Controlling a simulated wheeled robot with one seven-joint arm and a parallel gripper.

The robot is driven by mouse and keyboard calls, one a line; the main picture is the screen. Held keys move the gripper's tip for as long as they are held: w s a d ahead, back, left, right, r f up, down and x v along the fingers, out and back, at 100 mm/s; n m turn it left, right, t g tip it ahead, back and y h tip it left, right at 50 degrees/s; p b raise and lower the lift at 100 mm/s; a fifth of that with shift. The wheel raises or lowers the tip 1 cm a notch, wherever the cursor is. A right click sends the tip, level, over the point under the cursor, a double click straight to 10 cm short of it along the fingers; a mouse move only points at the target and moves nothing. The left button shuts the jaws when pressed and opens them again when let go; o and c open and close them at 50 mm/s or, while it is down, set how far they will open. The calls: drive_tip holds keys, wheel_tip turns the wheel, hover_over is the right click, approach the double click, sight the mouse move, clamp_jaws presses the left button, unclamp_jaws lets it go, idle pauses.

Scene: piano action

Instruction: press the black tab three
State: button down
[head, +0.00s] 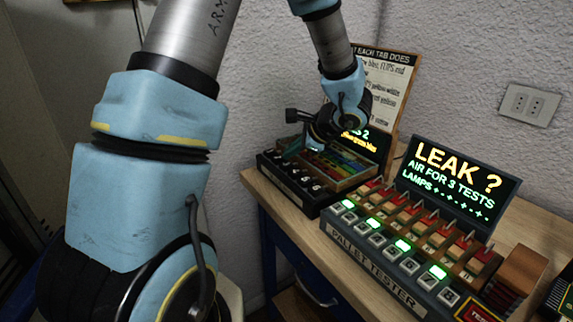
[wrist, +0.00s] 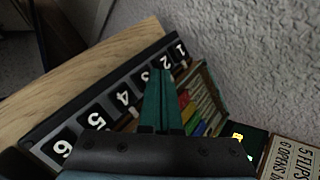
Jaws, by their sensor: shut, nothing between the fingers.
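The black tabs (wrist: 122,97) carry white numbers and stand in a row along the front of a dark box (head: 310,208). In the wrist view, tab three (wrist: 145,77) lies between tab two (wrist: 164,63) and tab four, and my finger partly covers it. My gripper (wrist: 163,72) is shut and empty, its teal fingertips over the box beside tabs two and three. I cannot tell whether they touch anything. In the head view my gripper (head: 291,153) is above the left part of the same box, and some tabs are hidden.
Coloured strips (wrist: 190,113) lie inside the box behind the tabs. A lit screen (head: 358,140) and an instruction card (head: 388,80) stand behind it. A pallet tester (head: 375,262) with lit green keys stands close on the right. Bare wood (wrist: 60,97) lies before the tabs.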

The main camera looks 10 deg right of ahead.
sight(291, 165)
idle(0.4)
drive_tip(key=shift+f+b, duration=0.45)
drive_tip(key=shift+b, duration=0.15)
drive_tip(key=shift+f+b, duration=0.35)
drive_tip(key=shift+b, duration=0.1)
idle(0.5)
drive_tip(key=shift+r, duration=0.1)
drive_tip(key=shift+r+p, duration=0.45)
drive_tip(key=shift+r, duration=0.3)
drive_tip(key=shift+r+p, duration=1.6)
drive_tip(key=shift+r, duration=0.9)
